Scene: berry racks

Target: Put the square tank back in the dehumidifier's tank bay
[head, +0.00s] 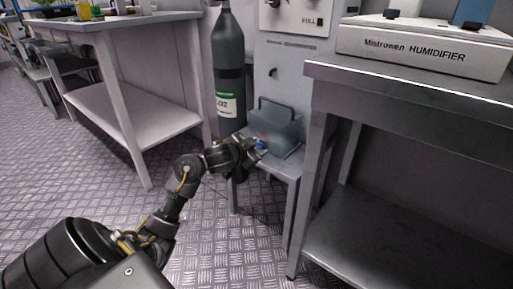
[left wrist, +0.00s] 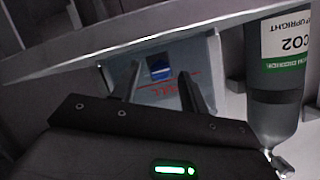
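The square tank (head: 282,134), translucent blue-grey with a raised handle-like back edge, stands on a small low stand (head: 288,168) at the foot of the tall pale dehumidifier (head: 287,62). My left gripper (head: 262,147) is at the tank's near left side, by a small blue patch. In the left wrist view, the gripper's two fingers (left wrist: 160,90) are apart, with the tank's pale wall (left wrist: 205,62), blue patch and red line beyond them. I cannot tell whether they touch it. The tank bay opening is not clearly visible. My right gripper is not in view.
A dark CO2 cylinder (head: 229,75) stands left of the dehumidifier, close to my left gripper; it also shows in the left wrist view (left wrist: 280,105). A metal table (head: 408,84) with a humidifier box (head: 424,50) is close on the right. Open floor (head: 225,235) lies in front.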

